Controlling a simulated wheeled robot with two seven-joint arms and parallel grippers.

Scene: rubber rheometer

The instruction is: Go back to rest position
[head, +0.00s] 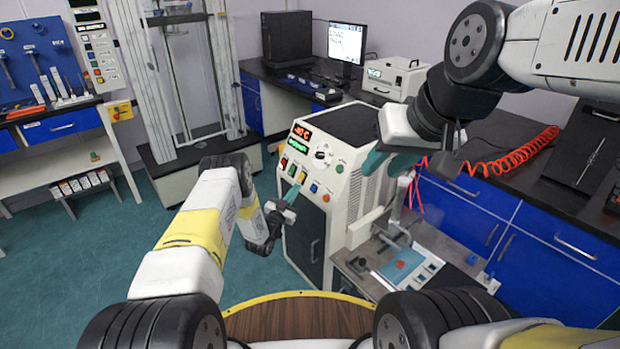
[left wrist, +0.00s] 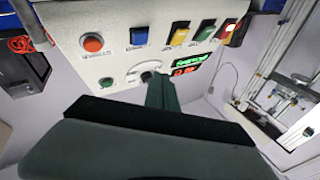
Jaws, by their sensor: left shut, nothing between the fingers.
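The white rheometer cabinet (head: 358,130) stands in the middle of the head view, with a sloped panel of lit displays, coloured buttons and a round knob (head: 323,153). My left gripper (head: 294,190) is shut and empty, its green fingers raised in front of the panel's lower left part. In the left wrist view the panel (left wrist: 110,50) appears upside down, and the closed green fingers (left wrist: 161,92) overlap the area beside the knob (left wrist: 147,77); I cannot tell whether they touch. My right gripper (head: 385,161) hangs at the cabinet's right side; its jaw state is unclear.
A low metal bench (head: 440,250) with a small press and blue plate stands right of the cabinet. Blue drawers (head: 470,210) under a dark counter line the right, with a red coiled hose (head: 510,155). A tall test frame (head: 180,80) stands back left. Green floor (head: 90,260) is clear at left.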

